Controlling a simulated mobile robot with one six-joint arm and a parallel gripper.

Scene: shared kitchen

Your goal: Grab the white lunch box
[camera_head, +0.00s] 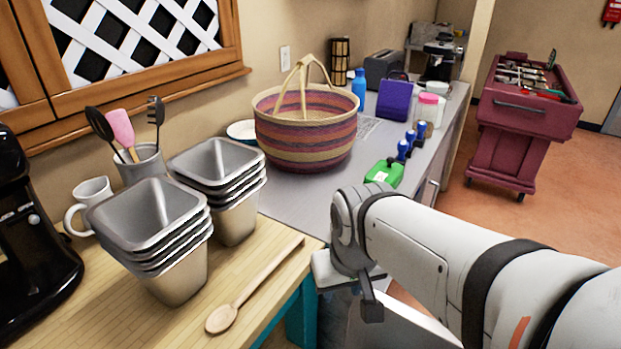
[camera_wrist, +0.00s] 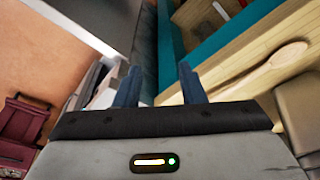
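I cannot make out a clear white lunch box in either view. A purple box with a top handle (camera_head: 394,101) stands on the grey counter. White, pale shapes (camera_wrist: 103,92) show left of the fingers in the wrist view, too partly hidden to name. My gripper (camera_wrist: 160,84) is open, its two blue fingers apart with nothing visible between them. In the head view my arm reaches in from the right, in front of the counter's edge. A white panel (camera_head: 395,330) shows below it, partly hidden by the arm.
A striped basket (camera_head: 306,135), a green container (camera_head: 385,173), a blue bottle (camera_head: 359,90) and a pink-lidded jar (camera_head: 427,110) stand on the grey counter (camera_head: 290,200). Stacked metal pans (camera_head: 150,225) and a wooden spoon (camera_head: 222,318) rest on the wooden top. A red cart (camera_head: 525,115) stands at the back right.

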